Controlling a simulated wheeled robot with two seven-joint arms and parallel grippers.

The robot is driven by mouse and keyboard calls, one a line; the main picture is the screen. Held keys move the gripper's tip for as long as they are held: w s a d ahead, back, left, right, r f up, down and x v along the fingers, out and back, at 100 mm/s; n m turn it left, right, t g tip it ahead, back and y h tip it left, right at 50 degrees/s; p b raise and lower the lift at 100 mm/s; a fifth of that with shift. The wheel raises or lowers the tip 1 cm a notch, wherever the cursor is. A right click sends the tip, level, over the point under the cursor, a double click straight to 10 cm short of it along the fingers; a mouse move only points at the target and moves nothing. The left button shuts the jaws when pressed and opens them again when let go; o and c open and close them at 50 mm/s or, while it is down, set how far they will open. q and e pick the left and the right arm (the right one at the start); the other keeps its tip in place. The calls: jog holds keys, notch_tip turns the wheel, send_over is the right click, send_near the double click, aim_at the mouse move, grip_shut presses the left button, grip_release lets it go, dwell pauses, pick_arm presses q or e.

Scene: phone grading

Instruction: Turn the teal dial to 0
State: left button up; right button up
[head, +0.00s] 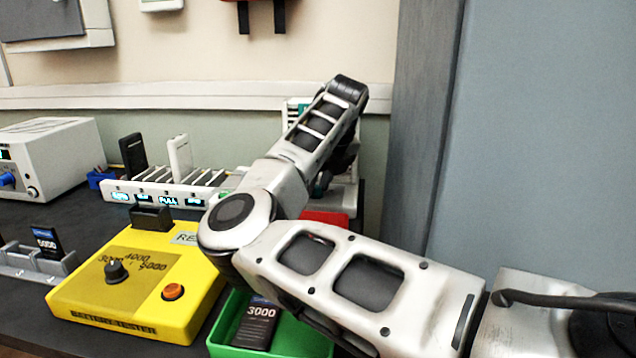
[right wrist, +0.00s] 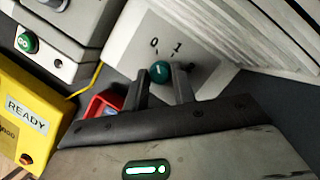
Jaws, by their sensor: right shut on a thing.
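The teal dial (right wrist: 160,71) sits on a pale panel (right wrist: 205,40) in the right wrist view, with the printed marks 0 and 1 above it. A further mark to its right is partly hidden. My right gripper (right wrist: 160,82) is shut on the dial, one dark finger on each side. A small pale line shows on the dial's face, but I cannot tell exactly which mark it points to. In the head view my right arm covers most of the panel and the dial. My left gripper is not in view.
A yellow tester (head: 135,285) with a black knob stands at front left. A white rack (head: 160,192) holds phones behind. A grey partition (head: 530,130) stands at right.

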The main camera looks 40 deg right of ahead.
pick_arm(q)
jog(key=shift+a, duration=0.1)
pick_arm(e)
jog(key=o, duration=1)
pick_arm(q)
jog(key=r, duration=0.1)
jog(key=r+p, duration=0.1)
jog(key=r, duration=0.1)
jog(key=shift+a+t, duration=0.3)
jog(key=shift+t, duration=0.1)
pick_arm(e)
jog(key=v, duration=1.6)
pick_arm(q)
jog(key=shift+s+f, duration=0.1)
